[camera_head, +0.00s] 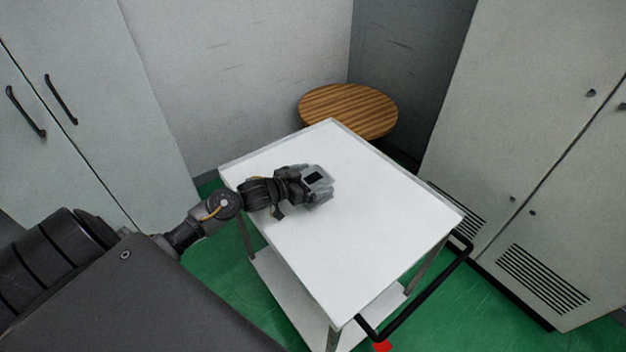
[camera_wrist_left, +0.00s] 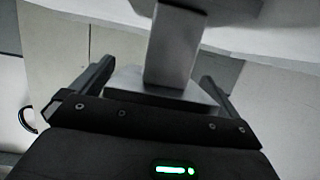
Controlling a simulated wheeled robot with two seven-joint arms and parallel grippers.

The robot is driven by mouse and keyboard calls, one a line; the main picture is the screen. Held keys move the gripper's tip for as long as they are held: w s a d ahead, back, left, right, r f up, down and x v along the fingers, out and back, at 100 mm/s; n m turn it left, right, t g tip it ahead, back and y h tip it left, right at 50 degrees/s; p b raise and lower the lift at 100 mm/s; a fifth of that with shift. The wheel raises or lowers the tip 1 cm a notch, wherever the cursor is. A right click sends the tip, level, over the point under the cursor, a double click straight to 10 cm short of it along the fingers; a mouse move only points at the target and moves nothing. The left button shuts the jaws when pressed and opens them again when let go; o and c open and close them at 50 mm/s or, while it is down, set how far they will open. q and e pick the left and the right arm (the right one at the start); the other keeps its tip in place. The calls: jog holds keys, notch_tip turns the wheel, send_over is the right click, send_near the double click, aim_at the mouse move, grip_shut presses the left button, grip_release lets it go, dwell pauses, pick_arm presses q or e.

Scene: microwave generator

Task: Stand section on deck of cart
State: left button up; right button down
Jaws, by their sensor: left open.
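The section (camera_head: 319,176) is a grey metal piece with flanged ends and a dark rectangular opening facing up. It appears upright on the white deck of the cart (camera_head: 350,245), left of the deck's middle. My left gripper (camera_head: 308,188) is around it, over the deck. In the left wrist view the section's narrow grey body (camera_wrist_left: 172,50) rises between my two dark fingers, which are apart. A gap shows beside the right finger. The section's contact with the deck is hidden. My right gripper is not in view.
A round wooden stool top (camera_head: 348,108) is behind the cart. Grey cabinets (camera_head: 545,160) stand at right, and a cabinet with black handles (camera_head: 60,100) at left. The cart's black handle (camera_head: 420,295) is at the front right. The rest of the deck is clear.

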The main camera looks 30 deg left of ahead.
pick_arm(q)
jog(key=shift+s+r, duration=0.1)
jog(key=shift+r, duration=0.1)
jog(key=v, duration=1.1)
jog(key=shift+s+a+b, duration=0.15)
jog(key=shift+s+b, duration=0.2)
jog(key=shift+b, duration=0.05)
jog(key=shift+r, duration=0.15)
